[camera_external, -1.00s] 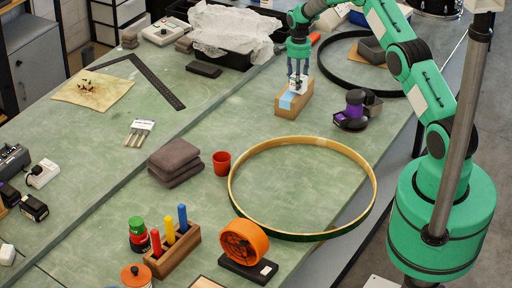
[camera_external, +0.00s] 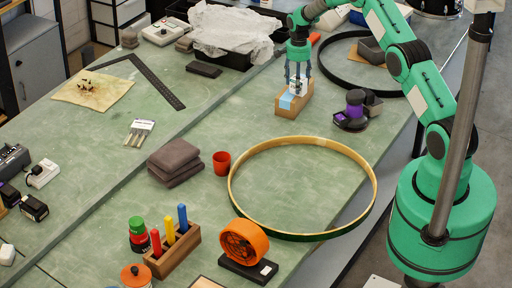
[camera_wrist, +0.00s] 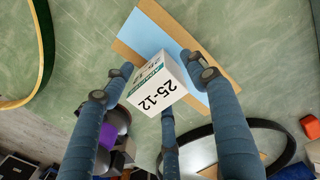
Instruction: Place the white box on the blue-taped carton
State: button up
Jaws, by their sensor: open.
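The white box (camera_external: 298,86) sits on top of the blue-taped carton (camera_external: 306,101). In the wrist view the white box (camera_wrist: 158,84) shows printed "25-12" faces and looks turned relative to the carton. The blue tape of the carton (camera_wrist: 147,38) shows beneath and beside it. My gripper (camera_external: 299,77) is over the carton, with its fingers spread around the white box. In the wrist view my gripper (camera_wrist: 162,80) is open, with gaps visible between the box and the side fingers. The third finger's contact is unclear.
A black-and-purple tool (camera_external: 351,112) stands to the right of the carton. A black hoop (camera_external: 327,76) lies behind it, and a large wooden hoop (camera_external: 232,190) lies in front. A red cup (camera_external: 222,163) stands at the front left. The bench left of the carton is clear.

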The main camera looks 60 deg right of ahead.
jog(key=shift+r, duration=0.1)
notch_tip(320, 180, up, 12)
jog(key=shift+b, duration=0.4)
dwell(0.3)
dwell(0.4)
